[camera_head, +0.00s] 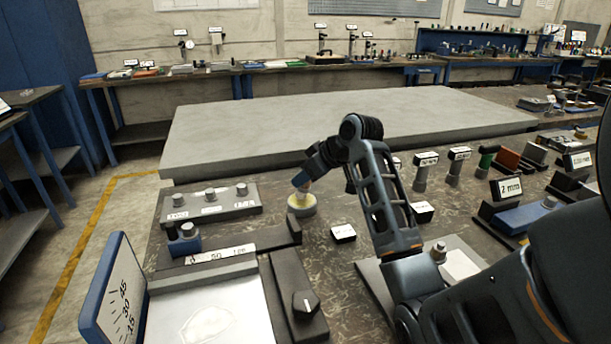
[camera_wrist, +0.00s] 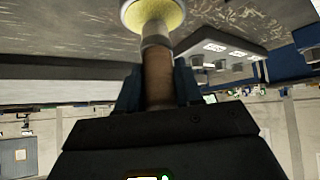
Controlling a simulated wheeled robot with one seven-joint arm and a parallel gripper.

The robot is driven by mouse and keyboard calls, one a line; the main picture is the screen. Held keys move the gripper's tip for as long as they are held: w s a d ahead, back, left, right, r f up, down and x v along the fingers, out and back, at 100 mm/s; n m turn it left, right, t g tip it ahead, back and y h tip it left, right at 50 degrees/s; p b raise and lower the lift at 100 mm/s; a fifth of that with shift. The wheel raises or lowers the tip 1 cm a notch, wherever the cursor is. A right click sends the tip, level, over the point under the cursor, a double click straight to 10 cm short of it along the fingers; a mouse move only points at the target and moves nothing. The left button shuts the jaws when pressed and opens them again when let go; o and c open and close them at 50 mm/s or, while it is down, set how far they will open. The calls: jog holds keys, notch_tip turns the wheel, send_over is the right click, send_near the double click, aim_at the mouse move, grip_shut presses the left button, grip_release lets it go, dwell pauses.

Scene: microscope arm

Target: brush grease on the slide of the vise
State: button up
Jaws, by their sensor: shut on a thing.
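A round pot of yellow grease (camera_head: 302,209) stands on the bench in the middle of the head view. It also shows at the top of the wrist view (camera_wrist: 152,14). My gripper (camera_head: 310,173) is above the pot and shut on a brush. The brush's brown handle (camera_wrist: 157,78) is between the fingers in the wrist view, and its tip end is at the grease; the bristles are hidden. What appears to be the vise's slide is a bright flat plate (camera_head: 245,308) at the lower left, with a faint pale outlined patch on it.
A dark block with a hex knob (camera_head: 305,304) flanks the plate on the right. A blue-edged angle scale (camera_head: 112,295) stands upright on the left. A grey block with several knobs (camera_head: 210,203) lies left of the pot. A small labelled block (camera_head: 343,232) sits right of it.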

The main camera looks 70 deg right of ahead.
jog(key=shift+f, duration=0.65)
dwell(1.9)
notch_tip(320, 180, up, 8)
jog(key=p, duration=0.7)
jog(key=shift+f, duration=0.25)
jog(key=shift+f, duration=0.1)
dwell(0.6)
